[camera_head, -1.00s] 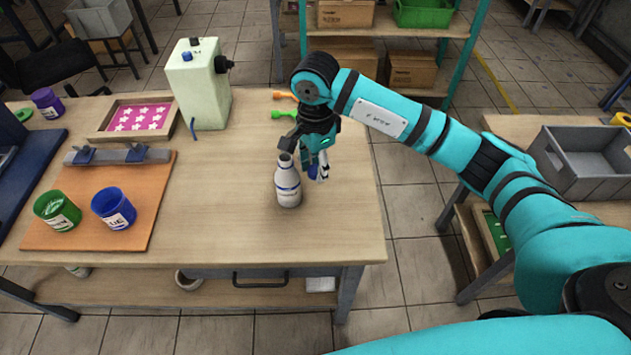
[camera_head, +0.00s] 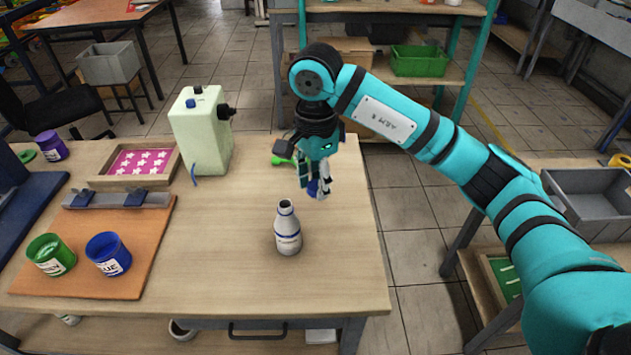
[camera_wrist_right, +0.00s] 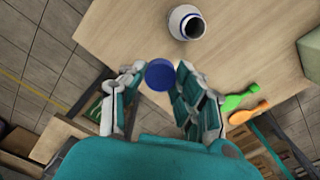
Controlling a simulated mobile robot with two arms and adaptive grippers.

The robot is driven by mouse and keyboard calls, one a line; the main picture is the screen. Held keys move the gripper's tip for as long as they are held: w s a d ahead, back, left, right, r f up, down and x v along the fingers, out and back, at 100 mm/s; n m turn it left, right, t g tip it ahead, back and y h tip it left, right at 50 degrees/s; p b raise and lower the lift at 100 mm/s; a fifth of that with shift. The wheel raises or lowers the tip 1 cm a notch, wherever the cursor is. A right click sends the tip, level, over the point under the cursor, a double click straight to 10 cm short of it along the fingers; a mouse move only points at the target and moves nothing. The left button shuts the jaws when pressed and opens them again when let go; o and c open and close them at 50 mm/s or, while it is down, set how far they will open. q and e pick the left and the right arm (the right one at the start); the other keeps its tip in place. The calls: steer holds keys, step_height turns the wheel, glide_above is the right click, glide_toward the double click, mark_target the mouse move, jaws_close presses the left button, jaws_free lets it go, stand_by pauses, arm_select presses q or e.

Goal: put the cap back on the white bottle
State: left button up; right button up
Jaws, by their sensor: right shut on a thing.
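The white bottle (camera_head: 287,232) stands upright and uncapped on the wooden table, with blue bands around it. In the right wrist view its open mouth (camera_wrist_right: 193,25) shows dark, near the top edge. My right gripper (camera_head: 319,190) is above the table, behind and to the right of the bottle, apart from it. It is shut on the blue cap (camera_wrist_right: 160,75), which shows between the fingertips in the right wrist view. In the head view the cap is mostly hidden by the fingers. My left gripper is not in view.
A pale green machine (camera_head: 202,135) stands behind left. Green (camera_head: 50,256) and blue (camera_head: 108,254) ink jars stand on an orange board (camera_head: 135,245). The table around the bottle is clear.

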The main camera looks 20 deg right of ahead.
steer(key=s+d+f+n, duration=0.2)
steer(key=s+f+n, duration=0.1)
steer(key=s+n, duration=0.4)
steer(key=s+d+f+n, duration=0.2)
steer(key=s+f+n, duration=0.1)
steer(key=s+n, duration=0.4)
steer(key=shift+f+n, duration=0.2)
steer(key=shift+n, duration=0.6)
